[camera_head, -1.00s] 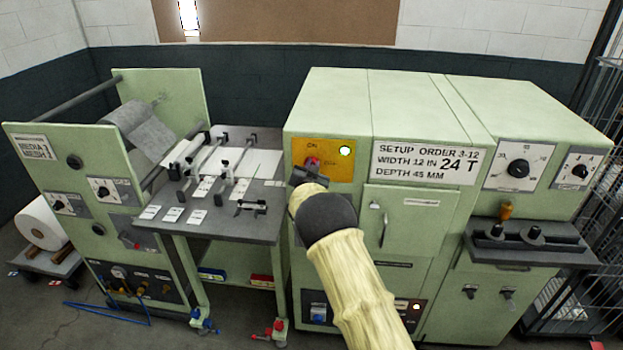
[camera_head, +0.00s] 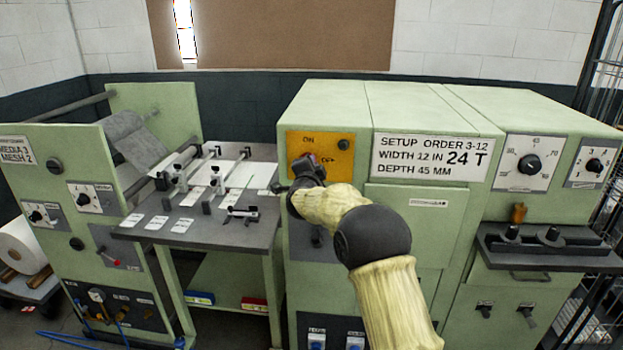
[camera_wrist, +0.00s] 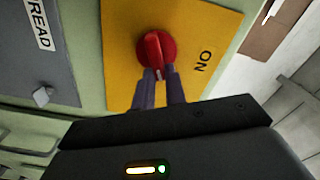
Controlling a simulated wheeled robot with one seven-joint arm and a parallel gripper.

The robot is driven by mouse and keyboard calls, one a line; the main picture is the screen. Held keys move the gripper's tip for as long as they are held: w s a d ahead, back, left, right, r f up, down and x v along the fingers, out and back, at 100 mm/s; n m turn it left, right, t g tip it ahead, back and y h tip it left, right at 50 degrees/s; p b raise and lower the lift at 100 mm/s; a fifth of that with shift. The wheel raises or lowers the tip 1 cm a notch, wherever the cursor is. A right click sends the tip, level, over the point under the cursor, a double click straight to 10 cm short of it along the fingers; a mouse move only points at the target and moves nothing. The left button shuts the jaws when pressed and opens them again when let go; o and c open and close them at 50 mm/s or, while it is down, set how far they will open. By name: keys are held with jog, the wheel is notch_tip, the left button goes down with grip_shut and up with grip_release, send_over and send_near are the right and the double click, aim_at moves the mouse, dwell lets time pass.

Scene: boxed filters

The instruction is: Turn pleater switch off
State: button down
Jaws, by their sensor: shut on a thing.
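The red pleater switch (camera_wrist: 155,48) sits on a yellow panel (camera_wrist: 118,40). In the wrist view its grip bar runs down between my gripper's (camera_wrist: 160,74) two fingertips, which are shut on it. The ON label shows to its right there. In the head view my gripper (camera_head: 308,166) is at the left of the yellow panel (camera_head: 333,168) and hides most of the switch. ON is printed above the switch and OFF to its right. The round lamp (camera_head: 344,145) on this panel is dark.
A setup sign (camera_head: 430,158) is right of the yellow panel. Dials (camera_head: 529,164) and a grey shelf (camera_head: 560,262) are farther right. At left, a grey table (camera_head: 190,232) holds rods and cards. The wrist view shows another grey plate with a small knob (camera_wrist: 41,97).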

jog(key=shift+d+f+m+b, duration=0.1)
jog(key=shift+f+m+b, duration=0.2)
jog(key=shift+m+b, duration=1.1)
jog(key=shift+d+f+m+b, duration=0.1)
jog(key=shift+f+m+b, duration=0.15)
jog(key=shift+m+b, duration=1.1)
jog(key=shift+a, duration=0.1)
jog(key=c, duration=1.4)
grip_release()
jog(key=shift+c, duration=0.2)
jog(key=shift+s+r, duration=0.1)
jog(key=shift+s, duration=0.05)
jog(key=s+b, duration=0.4)
jog(key=s, duration=1.3)
jog(key=shift+a, duration=0.3)
